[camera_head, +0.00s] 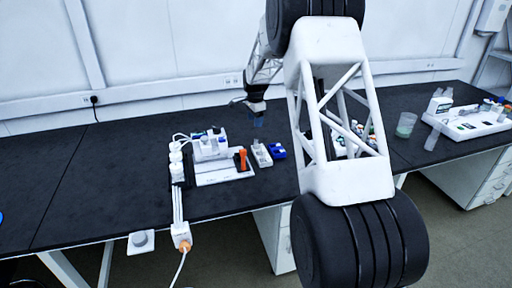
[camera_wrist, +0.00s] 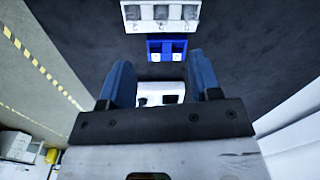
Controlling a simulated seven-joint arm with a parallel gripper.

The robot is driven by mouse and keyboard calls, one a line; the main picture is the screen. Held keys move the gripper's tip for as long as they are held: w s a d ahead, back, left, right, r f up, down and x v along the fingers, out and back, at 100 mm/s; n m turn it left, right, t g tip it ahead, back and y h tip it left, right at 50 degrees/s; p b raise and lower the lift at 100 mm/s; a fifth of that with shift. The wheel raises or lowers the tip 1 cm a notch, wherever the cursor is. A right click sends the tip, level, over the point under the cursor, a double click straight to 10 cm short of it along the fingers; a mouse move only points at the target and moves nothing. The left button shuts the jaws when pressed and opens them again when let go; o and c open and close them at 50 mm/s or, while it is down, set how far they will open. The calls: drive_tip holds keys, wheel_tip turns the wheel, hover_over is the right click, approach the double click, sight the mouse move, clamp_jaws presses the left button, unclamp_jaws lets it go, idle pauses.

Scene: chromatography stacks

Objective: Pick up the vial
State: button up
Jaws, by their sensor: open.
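My gripper (camera_head: 257,120) hangs above the black bench, behind the small blue holder (camera_head: 278,151) in the head view. In the wrist view my gripper (camera_wrist: 161,75) has its two blue fingers apart, with nothing held between them. The blue holder (camera_wrist: 167,42) lies just beyond the fingertips there and shows two pale spots in its slots. A white block with dark openings (camera_wrist: 160,94) shows in the gap between the fingers, lower down. I cannot make out a vial for certain in either view; it is too small or hidden.
A grey-white rack (camera_head: 262,153) stands left of the blue holder. A beaker (camera_head: 405,124) and a white tray (camera_head: 468,124) are at right. The bench's left part is clear.

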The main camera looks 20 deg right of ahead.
drive_tip(key=m, duration=0.2)
hover_over(256, 140)
wheel_tip(256, 140, down, 9)
drive_tip(key=shift+r, duration=0.2)
drive_tip(key=shift+f, duration=1.3)
drive_tip(key=shift+f, duration=2.6)
drive_tip(key=c, duration=1)
